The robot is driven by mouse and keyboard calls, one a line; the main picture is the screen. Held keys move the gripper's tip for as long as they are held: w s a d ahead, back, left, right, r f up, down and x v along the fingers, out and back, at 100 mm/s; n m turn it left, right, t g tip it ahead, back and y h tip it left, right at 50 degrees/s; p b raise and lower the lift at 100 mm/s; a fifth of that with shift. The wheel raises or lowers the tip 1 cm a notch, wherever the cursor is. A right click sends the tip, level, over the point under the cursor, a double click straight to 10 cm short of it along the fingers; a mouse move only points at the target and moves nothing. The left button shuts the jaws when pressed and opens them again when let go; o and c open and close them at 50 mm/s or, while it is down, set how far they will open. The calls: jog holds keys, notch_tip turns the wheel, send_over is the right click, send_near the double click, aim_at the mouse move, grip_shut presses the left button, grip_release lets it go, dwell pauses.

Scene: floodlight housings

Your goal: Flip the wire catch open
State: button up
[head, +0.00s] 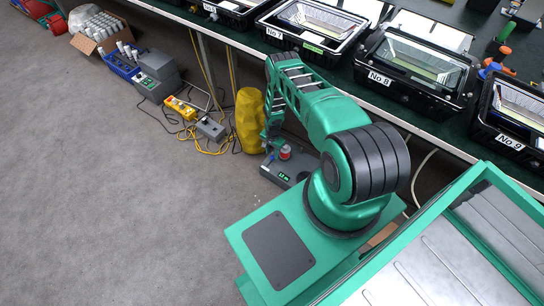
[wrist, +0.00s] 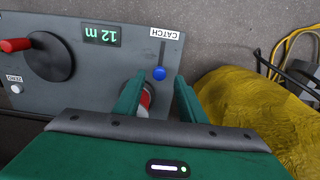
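A grey device box (head: 292,185) with a green "12 m" display stands low on the floor, beside my arm's base. In the wrist view its panel (wrist: 105,62) appears upside down. A blue ball knob (wrist: 159,73) sits at the end of a dark slot or lever under the label CATCH (wrist: 164,33). My gripper (wrist: 159,84) is open and empty, its two green fingers apart on either side of the knob in the picture. I cannot tell how far the fingertips are from it. In the head view my gripper (head: 270,143) points down over the box.
A black dial with a red handle (wrist: 17,45) and a white ZERO button (wrist: 16,88) are on the panel. A red and white part (wrist: 146,97) is half hidden behind one finger. A yellow lumpy sack (head: 250,120) stands close beside. Floodlight housings (head: 415,68) line the bench above.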

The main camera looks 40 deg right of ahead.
aim_at(272, 158)
jog(key=shift+f, duration=1.35)
jog(key=shift+c, duration=0.6)
